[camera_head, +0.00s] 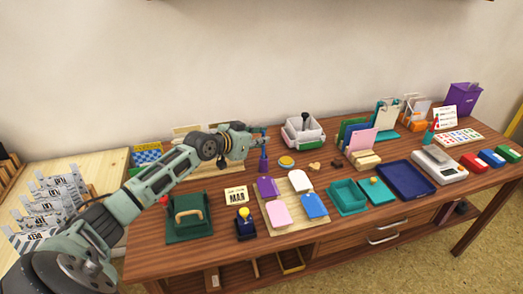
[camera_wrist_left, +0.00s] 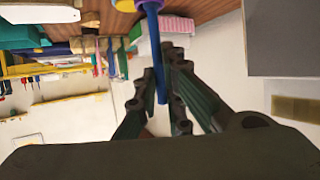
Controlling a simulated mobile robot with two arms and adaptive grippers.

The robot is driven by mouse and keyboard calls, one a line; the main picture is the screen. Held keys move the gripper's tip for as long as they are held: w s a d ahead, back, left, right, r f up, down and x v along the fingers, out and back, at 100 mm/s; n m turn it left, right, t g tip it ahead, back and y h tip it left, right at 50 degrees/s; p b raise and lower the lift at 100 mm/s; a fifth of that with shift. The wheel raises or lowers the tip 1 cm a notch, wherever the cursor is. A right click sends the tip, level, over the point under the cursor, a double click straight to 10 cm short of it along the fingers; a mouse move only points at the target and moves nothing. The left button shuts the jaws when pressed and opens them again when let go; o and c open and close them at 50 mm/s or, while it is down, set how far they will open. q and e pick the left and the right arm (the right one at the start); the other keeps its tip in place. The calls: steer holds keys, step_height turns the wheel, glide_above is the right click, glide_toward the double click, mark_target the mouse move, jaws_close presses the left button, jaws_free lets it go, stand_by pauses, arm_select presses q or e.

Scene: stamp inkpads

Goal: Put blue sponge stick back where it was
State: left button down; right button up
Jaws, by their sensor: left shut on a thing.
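The blue sponge stick (camera_wrist_left: 154,45) runs between the fingers of my left gripper (camera_wrist_left: 160,95) in the wrist view, and the gripper is shut on it. In the head view my left gripper (camera_head: 262,135) is over the left middle of the table, with the stick upright below it. A small purple holder (camera_head: 263,161) stands directly under the gripper, and purple also shows at the stick's far end in the wrist view. I cannot tell whether the stick is inside the holder or just above it. My right gripper is not in view.
A round yellow-topped pad (camera_head: 286,162) and a white caddy (camera_head: 304,132) are right of the holder. In front are a beige board (camera_head: 277,206) with coloured tags, a green box (camera_head: 188,220) and a yellow-knobbed stamp (camera_head: 244,220). A navy tray (camera_head: 405,180) lies farther right.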

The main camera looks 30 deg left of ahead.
mark_target(263, 149)
arm_select(q)
step_height(263, 149, down, 3)
steer(key=shift+d+f, duration=0.1)
steer(key=shift+f, duration=0.25)
steer(key=shift+f+b, duration=0.2)
steer(key=shift+b, duration=0.2)
steer(key=c, duration=2.2)
jaws_free()
steer(key=shift+r, duration=0.1)
steer(key=o, duration=0.3)
steer(key=shift+o, duration=0.2)
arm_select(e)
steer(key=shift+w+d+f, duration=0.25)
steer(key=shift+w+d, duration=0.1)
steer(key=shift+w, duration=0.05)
arm_select(q)
steer(key=shift+r+p, duration=0.15)
steer(key=shift+p, duration=0.15)
steer(key=v, duration=1.2)
steer(key=shift+p, duration=0.45)
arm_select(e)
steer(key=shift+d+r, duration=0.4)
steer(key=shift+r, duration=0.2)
